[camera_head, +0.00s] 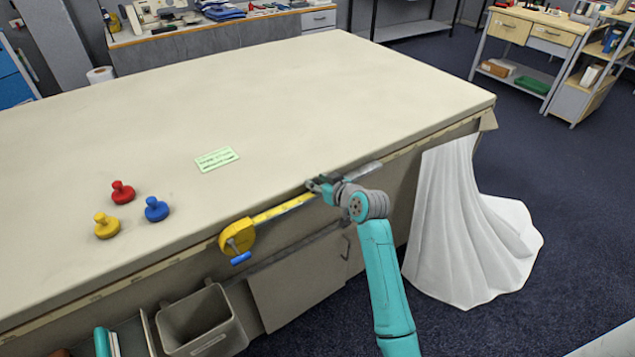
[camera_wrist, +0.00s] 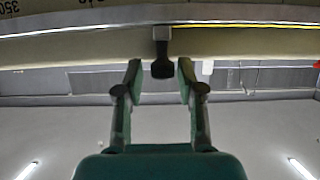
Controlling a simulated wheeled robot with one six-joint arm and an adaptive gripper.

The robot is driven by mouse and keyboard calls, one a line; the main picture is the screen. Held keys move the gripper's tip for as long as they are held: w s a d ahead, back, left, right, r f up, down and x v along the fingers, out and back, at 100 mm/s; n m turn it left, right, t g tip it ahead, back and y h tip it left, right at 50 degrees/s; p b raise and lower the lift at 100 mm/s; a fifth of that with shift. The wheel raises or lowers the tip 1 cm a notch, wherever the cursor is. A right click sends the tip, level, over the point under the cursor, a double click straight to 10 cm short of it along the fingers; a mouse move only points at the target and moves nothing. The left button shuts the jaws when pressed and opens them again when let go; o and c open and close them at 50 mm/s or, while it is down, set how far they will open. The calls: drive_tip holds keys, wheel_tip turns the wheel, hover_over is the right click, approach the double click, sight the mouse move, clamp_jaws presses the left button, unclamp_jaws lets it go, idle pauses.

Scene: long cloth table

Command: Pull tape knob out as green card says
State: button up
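A pale green card (camera_head: 216,159) lies flat on the table; its dark writing is too small to read. A yellow tape case (camera_head: 236,238) with a blue-handled clamp sits at the table's front edge. A yellow tape (camera_head: 285,209) runs right from it along the edge to my gripper. In the wrist view, a dark knob (camera_wrist: 162,68) hangs from a light block on a metal rail. My gripper (camera_wrist: 160,75) is open, with the knob between its fingertips and a gap on each side. In the head view my gripper (camera_head: 326,189) hides the knob.
Red (camera_head: 122,192), yellow (camera_head: 107,225) and blue (camera_head: 156,209) knobbed pieces stand on the table (camera_head: 330,90) at left. A grey bin (camera_head: 202,322) stands below the edge. White cloth (camera_head: 465,235) hangs at the right corner. Beyond my gripper, a grey strip (camera_head: 363,171) continues right.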

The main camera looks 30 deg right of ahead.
drive_tip(key=shift+s, duration=0.1)
drive_tip(key=v, duration=1.2)
idle(0.4)
drive_tip(key=s+a+f+m+h, duration=0.1)
drive_tip(key=s+a+f, duration=0.5)
drive_tip(key=s, duration=0.3)
drive_tip(key=s+a+f+m+h, duration=0.1)
drive_tip(key=s+a+f, duration=0.6)
drive_tip(key=s, duration=0.2)
drive_tip(key=s+a+r, duration=0.2)
drive_tip(key=s, duration=0.6)
drive_tip(key=s+a+r+n+t+y, duration=0.1)
drive_tip(key=s+a+r, duration=0.1)
drive_tip(key=s, duration=0.6)
drive_tip(key=s+a+r+n+y, duration=0.1)
drive_tip(key=s+a+r, duration=0.2)
drive_tip(key=s, duration=0.5)
drive_tip(key=shift+s+r, duration=0.3)
